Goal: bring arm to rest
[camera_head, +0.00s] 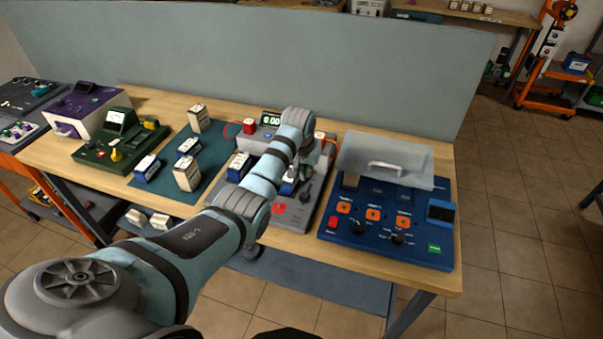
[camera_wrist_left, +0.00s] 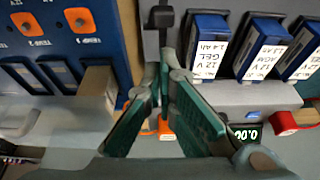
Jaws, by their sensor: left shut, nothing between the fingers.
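My left arm (camera_head: 180,255) reaches from the lower left across the bench, with its wrist bent down over the grey tester (camera_head: 285,215). My left gripper (camera_wrist_left: 165,75) has its green-padded fingers together and empty, pointing down at the tester, close to a dark lever (camera_wrist_left: 160,18). In the head view the wrist and arm mostly hide the gripper. Several blue-and-white batteries (camera_wrist_left: 210,50) stand in a row in the tester, partly covered by my arm in the head view. My right gripper is in neither view.
A blue charger (camera_head: 380,215) with a raised clear lid stands close on the right. Loose batteries (camera_head: 187,175) stand on a dark green mat (camera_head: 205,155) to the left, beside a green device (camera_head: 118,145). A grey partition (camera_head: 260,60) rises behind the bench.

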